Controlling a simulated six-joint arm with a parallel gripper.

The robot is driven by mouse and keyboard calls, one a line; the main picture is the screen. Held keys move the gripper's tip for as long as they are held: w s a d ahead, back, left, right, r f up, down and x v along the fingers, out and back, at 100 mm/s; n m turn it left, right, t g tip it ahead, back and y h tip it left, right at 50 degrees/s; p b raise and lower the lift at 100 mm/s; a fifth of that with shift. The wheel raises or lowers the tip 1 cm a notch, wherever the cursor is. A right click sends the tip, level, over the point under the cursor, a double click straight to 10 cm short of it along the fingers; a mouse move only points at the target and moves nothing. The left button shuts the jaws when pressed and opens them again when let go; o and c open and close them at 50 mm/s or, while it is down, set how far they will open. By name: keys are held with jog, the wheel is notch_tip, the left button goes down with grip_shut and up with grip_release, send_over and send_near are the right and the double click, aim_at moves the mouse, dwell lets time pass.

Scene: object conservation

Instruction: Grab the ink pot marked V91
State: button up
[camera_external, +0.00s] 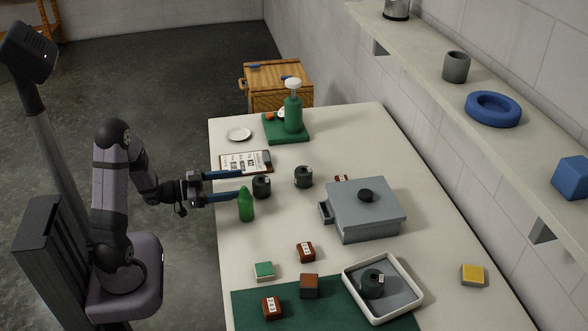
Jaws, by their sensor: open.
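Three dark, round pots with small pale labels show in the external view, and I cannot read which is marked V91. One pot (261,187) stands just beyond the tips of my gripper (240,184). A second pot (303,178) stands a little to its right on the table. A third pot (371,286) sits in a white-rimmed tray (411,292) at the front. My gripper reaches over the table's left edge, with its two blue fingers spread apart and nothing visible between them.
A green bottle (246,206) stands close to the nearer finger. A clipboard (237,163) lies behind the fingers. A grey lidded box (368,215) stands to the right. Small labelled blocks (306,253) and a green mat (250,306) are in front. A green dispenser (293,114) stands at the back.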

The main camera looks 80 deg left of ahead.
aim_at(255, 181)
jog(key=shift+s+d+f, duration=0.2)
jog(key=shift+s+f, duration=0.15)
jog(key=shift+s, duration=0.05)
jog(key=shift+w+r, duration=0.1)
jog(key=shift+w, duration=0.5)
jog(key=shift+w+a+f+p, duration=0.1)
jog(key=shift+w+p, duration=0.3)
jog(key=shift+w, duration=1.15)
jog(key=shift+w+a+f+p, duration=0.1)
jog(key=shift+w+p, duration=0.3)
jog(key=shift+w, duration=1.15)
jog(key=shift+c, duration=0.6)
jog(key=c, duration=1.1)
jog(key=shift+r, duration=0.15)
jog(key=shift+r+p, duration=0.35)
jog(key=shift+r, duration=4.55)
